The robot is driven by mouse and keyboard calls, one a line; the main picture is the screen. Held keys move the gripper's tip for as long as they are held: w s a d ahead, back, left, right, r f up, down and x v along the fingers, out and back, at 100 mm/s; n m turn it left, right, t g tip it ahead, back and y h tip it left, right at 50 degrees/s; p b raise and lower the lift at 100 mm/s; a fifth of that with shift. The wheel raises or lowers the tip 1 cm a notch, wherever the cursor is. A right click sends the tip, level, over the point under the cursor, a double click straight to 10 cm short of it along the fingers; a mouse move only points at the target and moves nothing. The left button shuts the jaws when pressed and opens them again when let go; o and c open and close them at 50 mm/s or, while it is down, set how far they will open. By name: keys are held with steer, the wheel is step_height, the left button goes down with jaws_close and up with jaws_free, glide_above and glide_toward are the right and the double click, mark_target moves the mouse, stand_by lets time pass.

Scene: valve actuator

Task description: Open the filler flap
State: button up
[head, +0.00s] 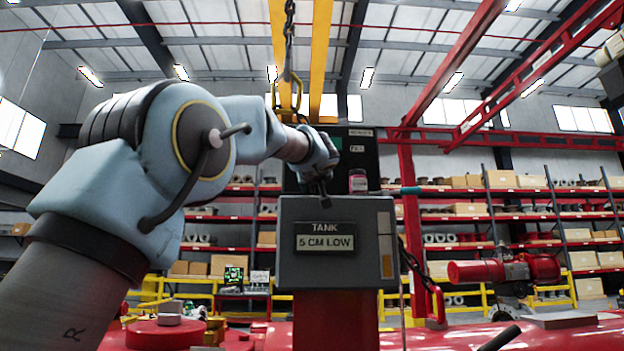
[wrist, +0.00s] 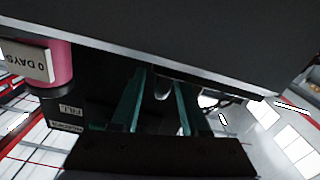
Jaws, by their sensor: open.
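The grey tank box (head: 337,255), marked TANK and 5 CM LOW, stands on a red post. A dark upright panel (head: 363,158) behind its top carries a FILL label (wrist: 70,110). I cannot clearly make out the flap itself. My gripper (head: 322,190) is at the box's top edge, left of a pink jar (head: 358,183). In the wrist view my gripper (wrist: 160,103) is open, with its two teal fingers apart. A small rounded grey piece (wrist: 163,88) shows between them; I cannot tell whether they touch it. A grey surface (wrist: 170,25) hides the fingertips' surroundings.
The pink jar, labelled 0 DAYS, also shows in the wrist view (wrist: 62,65). A teal-ended rod (head: 408,190) sticks out right of the box top. Yellow rails and shelves stand behind.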

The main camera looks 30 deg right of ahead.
steer(key=shift+w+d, duration=0.25)
steer(key=shift+w, duration=0.25)
jaws_close()
stand_by(1.2)
